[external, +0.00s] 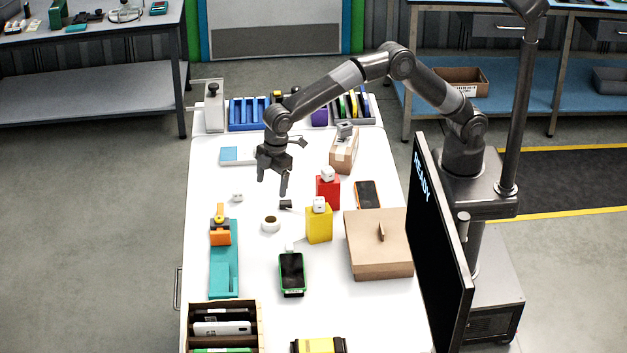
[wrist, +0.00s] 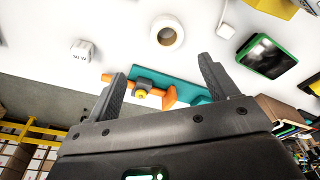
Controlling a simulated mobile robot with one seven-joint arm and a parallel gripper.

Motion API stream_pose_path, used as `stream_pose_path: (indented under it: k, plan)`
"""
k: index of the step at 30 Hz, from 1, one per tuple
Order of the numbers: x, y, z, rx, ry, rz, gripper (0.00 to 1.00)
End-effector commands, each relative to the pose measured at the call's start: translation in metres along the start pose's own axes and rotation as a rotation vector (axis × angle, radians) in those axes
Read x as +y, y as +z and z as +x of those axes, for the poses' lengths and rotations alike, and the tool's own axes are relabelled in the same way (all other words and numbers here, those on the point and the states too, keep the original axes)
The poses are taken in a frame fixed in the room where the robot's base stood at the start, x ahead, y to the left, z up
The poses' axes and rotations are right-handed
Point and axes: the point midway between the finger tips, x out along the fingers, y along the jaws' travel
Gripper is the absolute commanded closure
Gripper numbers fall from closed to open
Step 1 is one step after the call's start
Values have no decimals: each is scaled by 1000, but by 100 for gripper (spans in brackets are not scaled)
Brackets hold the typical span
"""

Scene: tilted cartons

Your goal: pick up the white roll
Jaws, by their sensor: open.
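The white roll (external: 271,227) lies on the white table, with its tan core facing up. In the wrist view the white roll (wrist: 153,34) shows whole, near the top middle, beyond the fingertips. My gripper (external: 273,186) points down above the table, farther back than the roll in the external view and apart from it. In the wrist view my gripper (wrist: 162,70) has its two fingers spread wide, with nothing held between them.
A teal fixture (external: 224,272) and green-edged handheld device (external: 291,270) lie nearer the front.

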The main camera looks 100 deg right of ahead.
Motion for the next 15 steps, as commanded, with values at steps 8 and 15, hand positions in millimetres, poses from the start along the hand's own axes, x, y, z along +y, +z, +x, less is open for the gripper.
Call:
stream_pose_path:
  k: [8,15]
  plan:
    - [-4,-9,25,-8,-10,-14,21]
    - [-4,-8,62,-9,-10,-14,21]
